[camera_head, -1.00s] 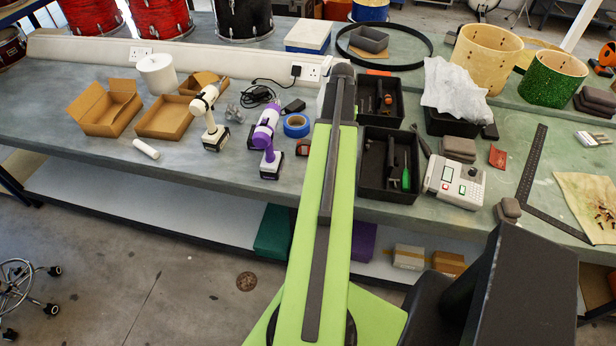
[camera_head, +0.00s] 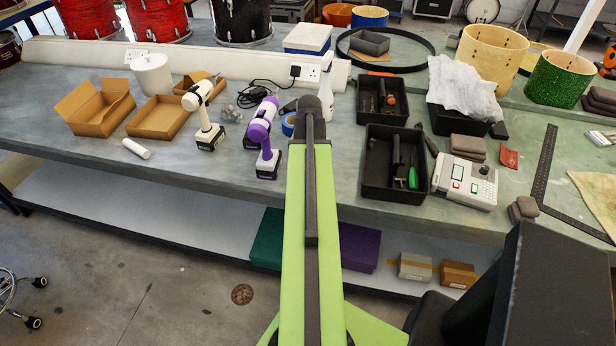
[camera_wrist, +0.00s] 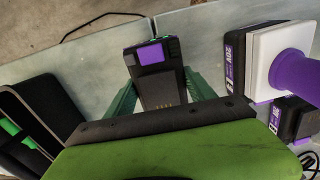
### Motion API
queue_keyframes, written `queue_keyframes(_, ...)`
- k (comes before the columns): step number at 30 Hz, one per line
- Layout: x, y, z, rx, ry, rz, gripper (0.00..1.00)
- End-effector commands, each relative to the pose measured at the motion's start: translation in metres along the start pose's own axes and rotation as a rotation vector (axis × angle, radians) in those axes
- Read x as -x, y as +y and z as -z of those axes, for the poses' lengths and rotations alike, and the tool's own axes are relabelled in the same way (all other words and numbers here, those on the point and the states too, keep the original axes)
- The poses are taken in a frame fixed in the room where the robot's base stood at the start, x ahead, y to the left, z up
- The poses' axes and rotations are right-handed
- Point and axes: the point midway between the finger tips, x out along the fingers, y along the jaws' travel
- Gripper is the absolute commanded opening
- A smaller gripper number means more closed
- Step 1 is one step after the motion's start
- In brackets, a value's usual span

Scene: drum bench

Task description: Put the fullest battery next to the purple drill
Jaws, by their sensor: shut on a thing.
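The purple drill (camera_head: 262,136) stands upright on its battery foot on the bench, just left of my arm. In the wrist view its purple handle (camera_wrist: 296,78) and white foot show at the right, on a dark battery (camera_wrist: 237,58). My gripper (camera_wrist: 158,84) is shut on a dark battery (camera_wrist: 154,55) with a purple patch and a bit of green at its end. The held battery is beside the drill's foot with a gap between. Another dark battery (camera_wrist: 290,119) is close by the drill. In the head view my arm hides the gripper and held battery.
A white drill (camera_head: 205,120) and open cardboard boxes (camera_head: 158,117) are to the left. Black trays of tools (camera_head: 374,190) are right of my arm; one wall (camera_wrist: 50,95) is near my gripper. Blue tape (camera_head: 288,124) is partly behind my arm. Bench front left of my arm is clear.

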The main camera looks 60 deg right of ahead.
Motion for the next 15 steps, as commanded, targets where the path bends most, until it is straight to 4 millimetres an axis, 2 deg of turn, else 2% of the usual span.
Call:
queue_keyframes(1,-0.0062,0.0002,0.0001,0.0,0.0,0.0,0.0)
queue_keyframes(6,-0.002,0.0004,0.0002,0.0,0.0,0.0,0.0)
queue_keyframes(11,-0.0072,0.0005,0.0002,-0.001,0.0,0.0,0.0)
queue_keyframes(12,-0.0053,0.0005,0.0003,-0.001,0.0,0.0,0.69)
queue_keyframes(15,-0.0051,0.0006,0.0003,-0.001,0.0,0.0,0.82)
